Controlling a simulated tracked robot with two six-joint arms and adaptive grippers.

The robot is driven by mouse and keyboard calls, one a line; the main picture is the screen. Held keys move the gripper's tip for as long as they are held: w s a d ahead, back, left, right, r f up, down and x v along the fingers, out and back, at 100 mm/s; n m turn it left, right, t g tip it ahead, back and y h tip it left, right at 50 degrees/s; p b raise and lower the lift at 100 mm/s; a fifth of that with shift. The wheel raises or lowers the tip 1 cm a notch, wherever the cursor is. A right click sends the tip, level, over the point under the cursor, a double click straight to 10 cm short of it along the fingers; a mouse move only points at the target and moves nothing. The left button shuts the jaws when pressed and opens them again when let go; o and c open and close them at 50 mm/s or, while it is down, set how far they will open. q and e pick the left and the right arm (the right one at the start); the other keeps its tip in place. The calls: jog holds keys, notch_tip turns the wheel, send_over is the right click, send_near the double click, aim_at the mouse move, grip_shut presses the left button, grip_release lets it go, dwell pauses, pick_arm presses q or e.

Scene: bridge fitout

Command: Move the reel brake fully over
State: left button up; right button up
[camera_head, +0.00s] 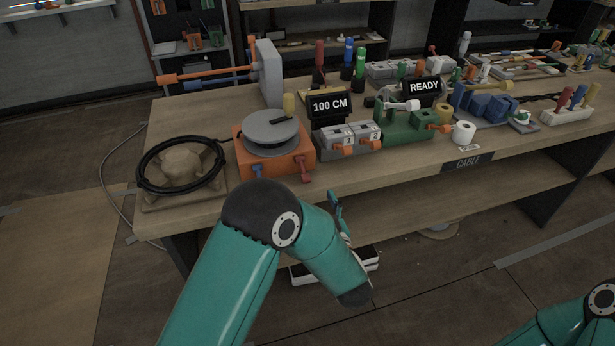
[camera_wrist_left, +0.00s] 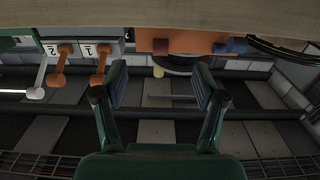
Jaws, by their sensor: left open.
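The cable reel unit is an orange box (camera_head: 272,150) with a grey reel (camera_head: 270,130) on top, at the left part of the bench. Its front carries a red lever (camera_head: 304,172) and a blue lever (camera_head: 257,171); I cannot tell which is the brake. In the left wrist view, the orange box (camera_wrist_left: 195,38) hangs upside down at the top, with the red lever (camera_wrist_left: 160,46) and blue lever (camera_wrist_left: 232,46). My left gripper (camera_wrist_left: 160,85) is open and empty, in front of the unit and apart from it. In the head view, my arm hides most of it.
A black cable coil (camera_head: 181,165) lies left of the reel unit. A grey block with orange-handled levers (camera_head: 342,145) and a "100 CM" display (camera_head: 329,106) stand to the right. The bench front edge and lower shelf (camera_head: 420,205) are close to my left arm.

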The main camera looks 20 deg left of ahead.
aim_at(306, 180)
pick_arm(q)
jog(key=p+x, duration=0.1)
jog(key=x, duration=0.7)
jog(key=shift+w+a, duration=0.1)
jog(key=shift+a, duration=0.05)
jog(key=c, duration=1.2)
jog(key=shift+o, duration=0.2)
jog(key=f+t+y+b, duration=0.1)
jog(key=b, duration=0.5)
jog(key=shift+w+f, duration=0.15)
jog(key=shift+t+b, duration=0.3)
jog(key=shift+b, duration=0.25)
jog(key=shift+r, duration=0.25)
